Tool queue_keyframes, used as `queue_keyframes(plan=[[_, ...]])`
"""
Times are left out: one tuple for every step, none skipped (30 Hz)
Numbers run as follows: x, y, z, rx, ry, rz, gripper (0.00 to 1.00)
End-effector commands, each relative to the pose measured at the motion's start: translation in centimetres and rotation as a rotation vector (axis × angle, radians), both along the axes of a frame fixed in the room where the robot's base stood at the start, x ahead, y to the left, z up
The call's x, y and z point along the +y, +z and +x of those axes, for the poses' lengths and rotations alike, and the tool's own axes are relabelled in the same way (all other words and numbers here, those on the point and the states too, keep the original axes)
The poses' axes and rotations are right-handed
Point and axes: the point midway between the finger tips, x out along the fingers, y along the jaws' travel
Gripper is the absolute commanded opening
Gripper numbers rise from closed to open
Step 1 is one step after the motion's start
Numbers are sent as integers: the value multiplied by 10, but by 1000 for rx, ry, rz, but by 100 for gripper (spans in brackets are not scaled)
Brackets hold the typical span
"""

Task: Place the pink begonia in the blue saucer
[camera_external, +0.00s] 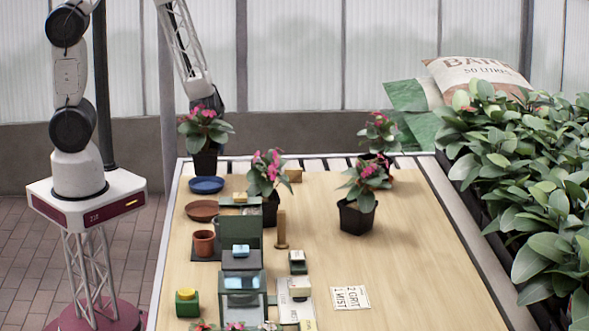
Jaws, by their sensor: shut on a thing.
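A pink begonia (204,127) in a dark pot (205,163) is at the far left of the table, upright. My gripper (208,104) reaches down behind its leaves and is shut on it; the fingertips are mostly hidden by the plant. The blue saucer (206,186) lies on the table just below and in front of the pot. The pot's base meets the saucer's back rim in the picture. I cannot tell whether it touches the saucer or hangs a little above or behind it.
More pink-flowered pots stand at centre (268,180) and right (358,214). A brown saucer (202,211), a terracotta pot (204,243) and a green-yellow jar (187,303) line the left side. Boxes and a wooden post (281,231) fill the middle. The right front table is mostly clear.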

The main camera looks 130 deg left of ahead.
Motion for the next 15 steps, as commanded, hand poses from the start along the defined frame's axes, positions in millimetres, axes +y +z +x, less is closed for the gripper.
queue_keyframes(plan=[[0,0,0,0,0,0,58],[0,0,0,0,0,0,58],[0,0,0,0,0,0,58],[0,0,0,0,0,0,58],[0,0,0,0,0,0,58],[0,0,0,0,0,0,58],[0,0,0,0,0,0,58],[0,-1,0,0,0,0,58],[0,-1,0,0,0,0,58],[0,-2,0,1,0,-1,58],[0,-3,0,1,0,-1,58],[0,-5,0,1,-1,-1,58],[0,-6,0,2,0,-2,58],[0,-9,0,2,0,-2,58],[0,-12,0,2,0,-2,58]])
